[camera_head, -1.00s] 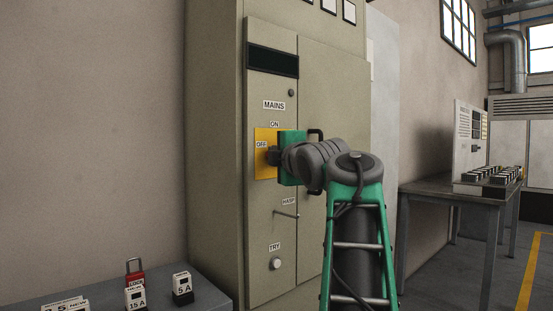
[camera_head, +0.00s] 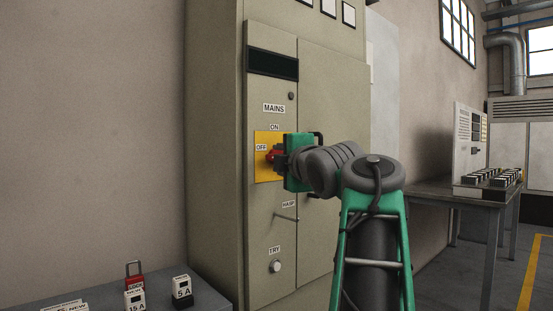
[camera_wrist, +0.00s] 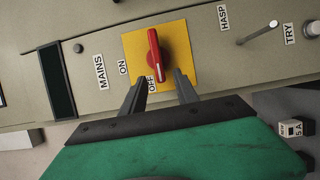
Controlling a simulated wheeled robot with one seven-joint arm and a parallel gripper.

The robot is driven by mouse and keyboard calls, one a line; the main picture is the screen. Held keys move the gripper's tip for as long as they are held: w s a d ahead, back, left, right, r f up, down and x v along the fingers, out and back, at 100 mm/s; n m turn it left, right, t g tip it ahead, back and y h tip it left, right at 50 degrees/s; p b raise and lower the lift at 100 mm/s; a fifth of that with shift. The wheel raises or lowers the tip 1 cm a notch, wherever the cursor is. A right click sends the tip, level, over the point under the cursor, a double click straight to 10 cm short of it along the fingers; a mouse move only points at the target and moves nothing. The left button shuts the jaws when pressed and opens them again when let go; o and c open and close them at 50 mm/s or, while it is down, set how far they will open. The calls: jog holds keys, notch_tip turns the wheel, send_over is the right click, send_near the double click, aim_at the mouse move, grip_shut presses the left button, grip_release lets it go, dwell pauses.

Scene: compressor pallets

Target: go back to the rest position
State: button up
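The red rotary handle (camera_head: 272,156) sits on a yellow plate (camera_head: 262,175) on the grey-green cabinet door (camera_head: 270,220). In the wrist view the red handle (camera_wrist: 155,55) lies crosswise on the door, its white-marked end beside the OFF label (camera_wrist: 151,86). My gripper (camera_head: 279,159), green with dark fingers, is in front of the handle, at the door. My arm is stretched out towards the cabinet.
The HASP lever (camera_head: 286,217) and the TRY button (camera_head: 275,266) stick out below the switch. A grey table (camera_head: 205,300) at lower left holds a red padlock (camera_head: 134,275) and labelled blocks (camera_head: 182,290). A bench (camera_head: 440,190) stands at right; floor beyond it is clear.

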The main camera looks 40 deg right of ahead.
jog(key=v, duration=0.4)
